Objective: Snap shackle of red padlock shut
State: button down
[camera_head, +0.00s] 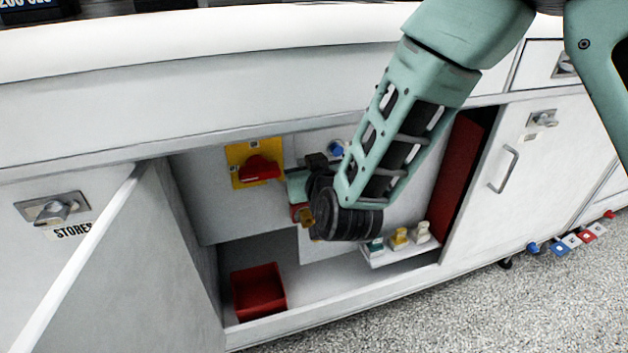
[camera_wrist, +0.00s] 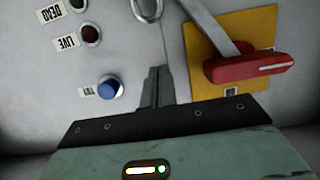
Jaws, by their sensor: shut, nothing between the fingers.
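In the head view a small red patch (camera_head: 297,212) shows just below my gripper. It may be the red padlock, but my wrist covers most of it. My gripper (camera_wrist: 155,78) is shut and empty in front of the grey panel. Its fingertips are apart from the shackle, between the blue button and the red switch handle. I cannot tell whether the shackle is seated in its body.
A red rotary handle (camera_head: 260,168) sits on a yellow plate (camera_head: 240,180). A blue button (camera_wrist: 108,88) and lamps labelled LIVE and DEAD are on the panel. A red bin (camera_head: 258,290) stands on the cabinet floor. An open door (camera_head: 110,270) bounds the left side.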

jog(key=shift+s+f+b, duration=0.15)
jog(key=shift+f+b, duration=0.5)
jog(key=shift+f, duration=1.3)
jog(key=shift+f+b, duration=0.65)
jog(key=shift+f, duration=0.6)
